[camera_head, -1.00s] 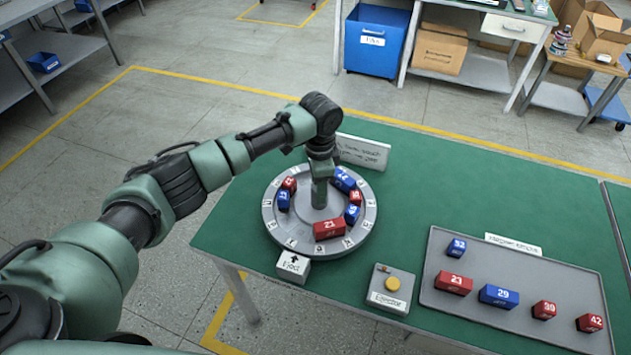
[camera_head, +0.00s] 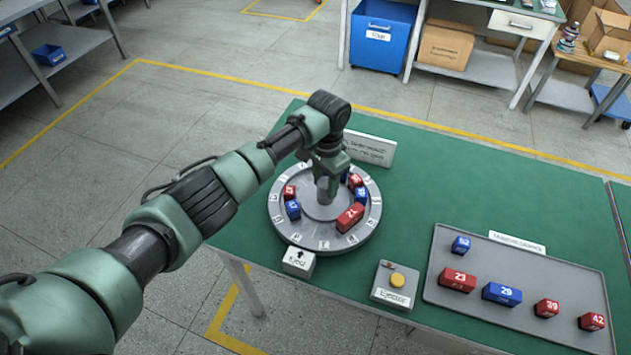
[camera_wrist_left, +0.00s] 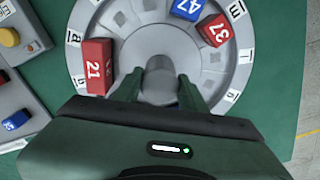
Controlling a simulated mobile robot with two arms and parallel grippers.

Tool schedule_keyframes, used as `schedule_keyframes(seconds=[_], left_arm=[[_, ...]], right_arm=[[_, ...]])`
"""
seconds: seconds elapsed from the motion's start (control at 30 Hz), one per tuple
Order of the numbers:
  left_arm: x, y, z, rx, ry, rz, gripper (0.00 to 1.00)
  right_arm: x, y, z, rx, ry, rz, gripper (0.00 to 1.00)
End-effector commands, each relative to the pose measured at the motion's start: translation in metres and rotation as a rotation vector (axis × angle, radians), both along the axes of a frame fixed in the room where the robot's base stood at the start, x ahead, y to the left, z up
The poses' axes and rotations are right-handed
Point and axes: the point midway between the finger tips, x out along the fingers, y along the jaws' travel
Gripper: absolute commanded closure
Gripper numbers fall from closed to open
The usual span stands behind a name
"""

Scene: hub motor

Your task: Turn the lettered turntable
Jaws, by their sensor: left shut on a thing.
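The round grey lettered turntable (camera_head: 330,240) stands on the green table, with letter tags around its rim and red and blue numbered blocks on it. Red block 21 (camera_head: 349,217) sits at its front right; it also shows in the left wrist view (camera_wrist_left: 97,66). Blue block 47 (camera_wrist_left: 187,8) and red block 37 (camera_wrist_left: 214,30) show there too. My left gripper (camera_head: 325,196) points down over the turntable's middle. In the left wrist view its fingers (camera_wrist_left: 160,92) are shut on the grey central knob (camera_wrist_left: 159,72). The arm hides part of the turntable. My right gripper is not in view.
A white Eject box (camera_head: 298,262) with an arrow stands at the turntable's front edge. An ejector box with a yellow button (camera_head: 397,280) is right of it. A grey tray (camera_head: 450,292) with several numbered blocks lies at right. A white sign (camera_head: 370,148) stands behind.

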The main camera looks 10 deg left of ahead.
Motion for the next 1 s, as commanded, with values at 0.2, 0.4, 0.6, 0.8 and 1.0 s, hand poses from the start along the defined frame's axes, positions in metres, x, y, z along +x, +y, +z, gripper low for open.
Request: schedule_keyframes(seconds=[0.2,0.4,0.6,0.8,1.0], left_arm=[[0.001,-0.008,0.002,-0.003,0.000,0.079,1.00],[0.001,-0.009,0.002,-0.002,-0.002,0.135,1.00],[0.002,-0.009,0.002,-0.002,-0.004,0.168,1.00],[0.002,-0.009,0.001,-0.002,-0.004,0.180,1.00],[0.002,-0.009,0.001,-0.002,-0.005,0.181,1.00]], right_arm=[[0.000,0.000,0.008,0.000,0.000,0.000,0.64],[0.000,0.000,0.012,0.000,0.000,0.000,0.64],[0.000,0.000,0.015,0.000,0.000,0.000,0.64],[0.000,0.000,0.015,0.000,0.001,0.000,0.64],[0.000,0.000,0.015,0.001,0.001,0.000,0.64]])
